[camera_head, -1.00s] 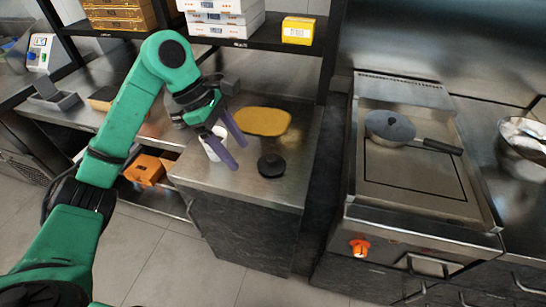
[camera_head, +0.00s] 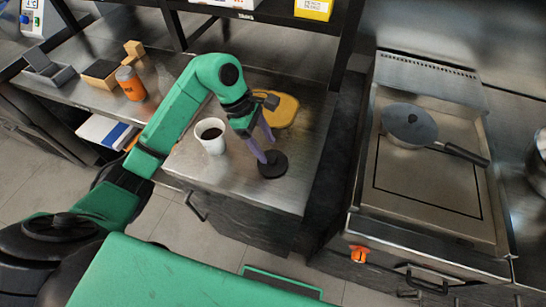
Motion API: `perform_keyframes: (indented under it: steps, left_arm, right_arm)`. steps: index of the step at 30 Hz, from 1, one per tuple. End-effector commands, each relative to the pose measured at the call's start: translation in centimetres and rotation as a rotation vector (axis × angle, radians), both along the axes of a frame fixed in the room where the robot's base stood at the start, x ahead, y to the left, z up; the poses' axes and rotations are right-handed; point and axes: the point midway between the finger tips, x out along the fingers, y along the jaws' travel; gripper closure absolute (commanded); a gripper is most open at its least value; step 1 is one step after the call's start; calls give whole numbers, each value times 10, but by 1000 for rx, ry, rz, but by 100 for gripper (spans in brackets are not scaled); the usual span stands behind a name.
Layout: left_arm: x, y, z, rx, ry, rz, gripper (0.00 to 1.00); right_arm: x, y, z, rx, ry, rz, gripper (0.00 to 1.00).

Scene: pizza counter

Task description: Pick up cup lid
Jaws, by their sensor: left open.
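The black round cup lid (camera_head: 273,165) with a raised centre lies on the steel counter (camera_head: 225,180), near its front right. A white cup (camera_head: 211,136) with dark contents stands upright to its left, uncovered. My left gripper (camera_head: 266,148) points down over the lid with its purple fingers open. One fingertip is at the lid's left edge; whether it touches the lid I cannot tell. My right gripper is not in view.
An orange can (camera_head: 130,84) stands on the shelf counter at left. Bare counter lies in front of the cup.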

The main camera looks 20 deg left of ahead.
Motion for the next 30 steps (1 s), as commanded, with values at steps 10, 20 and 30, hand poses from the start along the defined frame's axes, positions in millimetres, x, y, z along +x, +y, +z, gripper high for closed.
perform_keyframes:
  steps: [10,20,30]
  left_arm:
    - [2,-15,-39,0,0,0,32]
    - [2,-15,-39,0,0,1,100]
    - [2,-15,-34,-1,-2,0,100]
  right_arm:
    - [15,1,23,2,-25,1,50]
    - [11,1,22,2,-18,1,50]
    - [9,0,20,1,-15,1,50]
